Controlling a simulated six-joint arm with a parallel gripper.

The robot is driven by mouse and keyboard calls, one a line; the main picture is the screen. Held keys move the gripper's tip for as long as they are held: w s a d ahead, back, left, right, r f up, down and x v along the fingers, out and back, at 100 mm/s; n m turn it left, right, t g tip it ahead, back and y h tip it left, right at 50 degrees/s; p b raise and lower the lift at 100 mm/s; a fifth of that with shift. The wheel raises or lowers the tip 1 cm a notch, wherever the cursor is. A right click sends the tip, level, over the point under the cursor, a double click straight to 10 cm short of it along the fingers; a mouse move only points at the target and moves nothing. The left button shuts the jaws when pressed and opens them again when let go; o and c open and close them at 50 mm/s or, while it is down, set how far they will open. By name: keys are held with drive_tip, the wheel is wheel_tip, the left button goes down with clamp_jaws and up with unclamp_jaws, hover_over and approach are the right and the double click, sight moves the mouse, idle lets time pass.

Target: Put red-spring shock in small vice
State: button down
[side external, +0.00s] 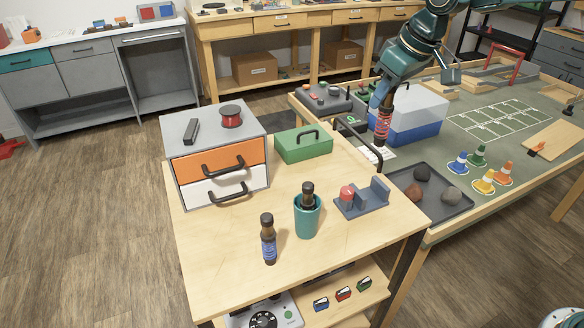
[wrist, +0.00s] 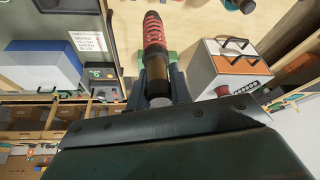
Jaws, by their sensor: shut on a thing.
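The red-spring shock (side external: 383,126) hangs roughly upright from my gripper (side external: 382,104), high over the right back edge of the wooden bench. In the wrist view the shock's red coil (wrist: 154,35) sticks out past my gripper (wrist: 157,75), whose fingers are shut on its dark end. The small vice (side external: 374,200) is grey-blue with upright jaws and a red part at its left; it stands on the bench's right side. My gripper is well above and behind it, apart from it. I cannot make out the vice in the wrist view.
A blue-spring shock (side external: 268,244) stands upright at the bench front. A teal cup (side external: 307,220) with a dark-topped item stands left of the vice. A green box (side external: 304,146) and drawer unit (side external: 216,160) sit behind. A rock tray (side external: 440,200) and white-blue box (side external: 412,115) are right.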

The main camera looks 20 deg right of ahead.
sight(375, 143)
wheel_tip(375, 143, down, 11)
drive_tip(key=shift+f, duration=0.2)
drive_tip(key=shift+f, duration=2.1)
drive_tip(key=shift+f, duration=0.15)
drive_tip(key=c, duration=1.3)
unclamp_jaws()
drive_tip(key=shift+o, duration=0.2)
